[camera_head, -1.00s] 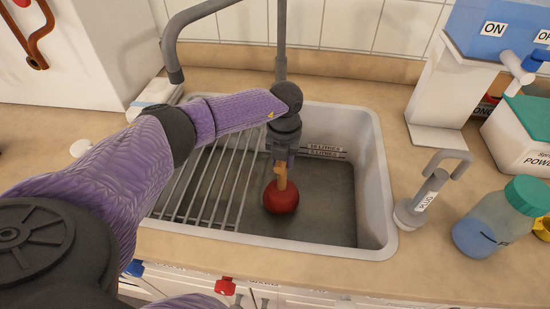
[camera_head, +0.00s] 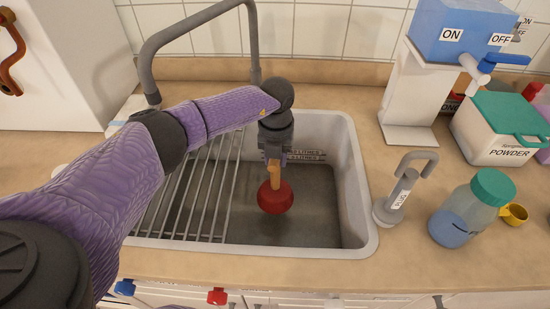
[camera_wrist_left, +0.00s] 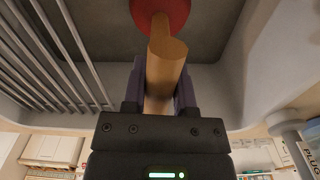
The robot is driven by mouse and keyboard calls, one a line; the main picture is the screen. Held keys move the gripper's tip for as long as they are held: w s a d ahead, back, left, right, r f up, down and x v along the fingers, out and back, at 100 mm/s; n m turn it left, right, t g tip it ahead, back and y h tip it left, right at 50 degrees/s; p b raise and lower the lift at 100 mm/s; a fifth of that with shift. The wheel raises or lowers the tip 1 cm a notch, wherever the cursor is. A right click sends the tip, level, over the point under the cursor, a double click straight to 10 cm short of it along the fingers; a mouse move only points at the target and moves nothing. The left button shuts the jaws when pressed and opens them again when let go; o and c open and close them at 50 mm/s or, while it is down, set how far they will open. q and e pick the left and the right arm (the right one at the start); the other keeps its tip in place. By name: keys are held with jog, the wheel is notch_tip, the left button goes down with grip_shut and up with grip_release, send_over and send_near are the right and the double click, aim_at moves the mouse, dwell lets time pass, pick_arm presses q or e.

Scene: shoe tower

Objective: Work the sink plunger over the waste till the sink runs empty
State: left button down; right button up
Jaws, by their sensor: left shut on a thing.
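The sink plunger has a red cup (camera_head: 275,198) and a wooden handle (camera_head: 274,175). It stands about upright inside the grey sink (camera_head: 352,190), right of the wire rack. My left gripper (camera_head: 274,158) is shut on the handle from above. In the left wrist view my left gripper (camera_wrist_left: 160,95) has its two fingers on either side of the wooden handle (camera_wrist_left: 166,62), with the red cup (camera_wrist_left: 172,8) beyond. The waste is not visible; I cannot tell whether the cup covers it. The sink floor looks dark, and its water level is unclear. My right gripper is not in view.
A wire rack (camera_head: 190,195) covers the sink's left side. A grey tap (camera_head: 150,60) arches behind it. On the right stand a plug (camera_head: 400,195), a bottle with a green lid (camera_head: 470,208), a powder box (camera_head: 495,135) and a blue dispenser (camera_head: 440,30).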

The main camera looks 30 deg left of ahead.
pick_arm(q)
notch_tip(320, 180, up, 17)
jog(key=p, duration=1.3)
jog(key=shift+r+p, duration=0.2)
jog(key=shift+p, duration=0.15)
